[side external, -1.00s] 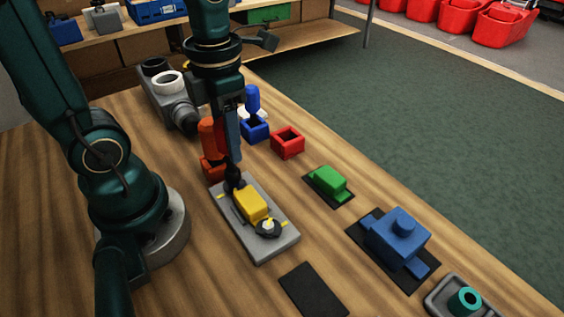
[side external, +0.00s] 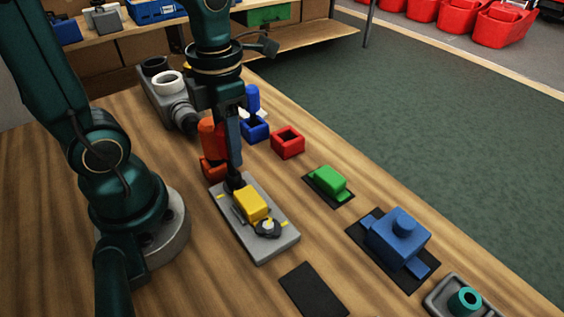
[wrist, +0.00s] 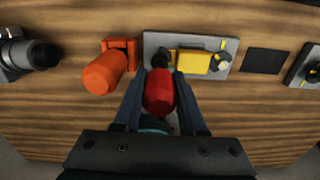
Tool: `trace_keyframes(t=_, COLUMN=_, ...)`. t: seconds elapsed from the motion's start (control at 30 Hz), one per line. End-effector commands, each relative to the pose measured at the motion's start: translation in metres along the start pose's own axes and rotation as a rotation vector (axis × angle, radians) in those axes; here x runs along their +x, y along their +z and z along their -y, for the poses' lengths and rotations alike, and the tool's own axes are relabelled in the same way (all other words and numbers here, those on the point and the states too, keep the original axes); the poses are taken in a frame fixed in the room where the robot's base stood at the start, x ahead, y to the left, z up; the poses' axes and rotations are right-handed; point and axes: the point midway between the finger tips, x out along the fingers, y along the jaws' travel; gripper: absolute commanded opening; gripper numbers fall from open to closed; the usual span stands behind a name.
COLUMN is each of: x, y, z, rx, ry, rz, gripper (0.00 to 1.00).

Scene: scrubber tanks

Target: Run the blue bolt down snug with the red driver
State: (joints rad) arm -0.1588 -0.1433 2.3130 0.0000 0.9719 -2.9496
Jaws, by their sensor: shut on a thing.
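My gripper (side external: 233,148) is shut on the red driver, whose red handle (wrist: 158,92) shows between the two fingers in the wrist view. I do not see the blue bolt.
An orange driver (side external: 209,139) stands in its orange holder close beside my gripper. A blue driver (side external: 253,98) stands in a blue holder (side external: 256,129). The red holder (side external: 288,142) is empty. A green block (side external: 328,181) and blue block (side external: 398,238) sit to the right.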

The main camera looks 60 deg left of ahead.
Motion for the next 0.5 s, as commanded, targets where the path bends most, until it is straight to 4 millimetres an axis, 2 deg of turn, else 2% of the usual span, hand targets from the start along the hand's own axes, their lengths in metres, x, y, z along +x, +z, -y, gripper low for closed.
trace_keyframes(t=0.5, x=0.0039, y=-0.0002, z=0.0001, rx=0.024, ry=0.000, rz=0.000, gripper=0.00)
